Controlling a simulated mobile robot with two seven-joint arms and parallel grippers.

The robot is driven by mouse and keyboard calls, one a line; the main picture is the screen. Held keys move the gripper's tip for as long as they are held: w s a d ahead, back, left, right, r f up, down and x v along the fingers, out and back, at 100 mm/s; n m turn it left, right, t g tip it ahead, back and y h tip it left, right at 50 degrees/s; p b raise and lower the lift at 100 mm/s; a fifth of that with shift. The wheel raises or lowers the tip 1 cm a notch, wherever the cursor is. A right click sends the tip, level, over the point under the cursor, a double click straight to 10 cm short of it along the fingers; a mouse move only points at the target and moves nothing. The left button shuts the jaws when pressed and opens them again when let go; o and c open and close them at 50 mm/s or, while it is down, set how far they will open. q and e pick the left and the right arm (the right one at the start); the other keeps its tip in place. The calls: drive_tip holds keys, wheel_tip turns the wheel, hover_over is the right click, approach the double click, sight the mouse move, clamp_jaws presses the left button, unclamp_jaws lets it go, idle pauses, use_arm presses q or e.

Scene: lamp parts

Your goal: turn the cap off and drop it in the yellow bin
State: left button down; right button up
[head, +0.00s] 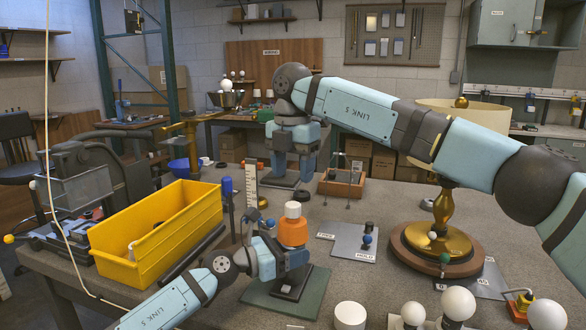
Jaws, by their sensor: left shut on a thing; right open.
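An orange bottle (293,232) with a white cap (293,209) stands upright at the middle front of the table. The cap sits on top of the bottle. My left gripper (292,260) is shut on the lower part of the bottle, which its fingers partly hide. My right gripper (291,172) points down, open, behind and above the bottle, apart from the cap. The yellow bin (165,248) stands left of the bottle, with a small whitish thing inside it.
A green mat (258,299) lies under my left gripper. A grey plate (347,236) with small knobs lies right of the bottle. A brass lamp base (439,240) stands further right. White bulbs (459,303) stand at the front right. A ruler (251,186) stands upright behind the bin.

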sight(293, 204)
drive_tip(key=m, duration=1)
drive_tip(key=shift+m, duration=0.3)
drive_tip(key=shift+f, duration=4)
drive_tip(key=shift+c, duration=0.2)
